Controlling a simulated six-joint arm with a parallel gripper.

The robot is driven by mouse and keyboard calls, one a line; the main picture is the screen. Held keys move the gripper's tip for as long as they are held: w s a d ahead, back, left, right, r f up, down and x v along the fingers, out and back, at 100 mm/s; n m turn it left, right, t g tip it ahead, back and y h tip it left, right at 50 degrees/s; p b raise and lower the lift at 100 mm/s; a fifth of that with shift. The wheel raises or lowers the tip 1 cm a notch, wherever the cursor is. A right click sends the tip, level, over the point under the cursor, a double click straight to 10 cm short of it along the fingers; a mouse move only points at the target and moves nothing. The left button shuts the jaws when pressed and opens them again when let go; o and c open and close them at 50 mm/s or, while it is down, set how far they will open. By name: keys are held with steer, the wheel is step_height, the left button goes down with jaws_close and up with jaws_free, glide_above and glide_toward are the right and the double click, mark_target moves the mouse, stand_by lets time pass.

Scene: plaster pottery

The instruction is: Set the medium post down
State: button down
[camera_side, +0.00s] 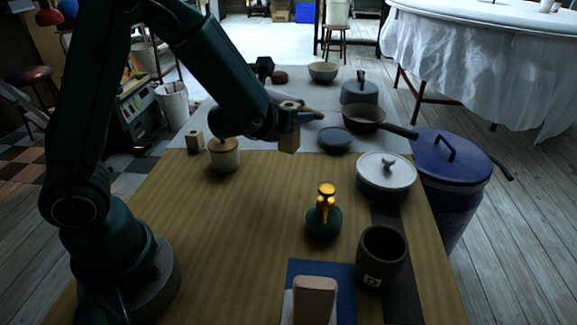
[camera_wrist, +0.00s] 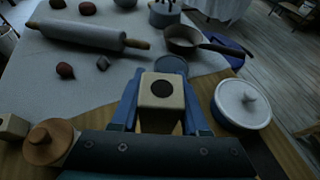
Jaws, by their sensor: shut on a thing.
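My gripper (camera_side: 298,118) is shut on a beige square post, which I take to be the medium post (camera_side: 289,138). In the wrist view the post (camera_wrist: 161,92) stands between the two blue fingers of my gripper (camera_wrist: 160,108), with a dark round hole in its top face. In the side view the post looks upright and appears held above the far part of the wooden table (camera_side: 262,200). How far its underside is from the surface is hard to tell. A smaller beige post (camera_side: 195,140) stands at the left, beside a wooden-lidded jar (camera_side: 224,158).
A dark blue dish (camera_side: 335,139), a pan (camera_side: 364,118) and a lidded white pot (camera_side: 386,176) stand to the right. A green bottle (camera_side: 323,222) and dark mug (camera_side: 381,258) are nearer. A rolling pin (camera_wrist: 85,35) lies on the grey cloth (camera_wrist: 95,85). The middle of the wood is clear.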

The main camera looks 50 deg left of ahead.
mark_target(287, 152)
steer(key=shift+d+f, duration=0.2)
steer(key=shift+f, duration=1.85)
steer(key=shift+d+f, duration=0.15)
steer(key=shift+f, duration=1.85)
steer(key=shift+f, duration=0.15)
steer(key=shift+c, duration=2)
jaws_free()
steer(key=shift+v, duration=3.75)
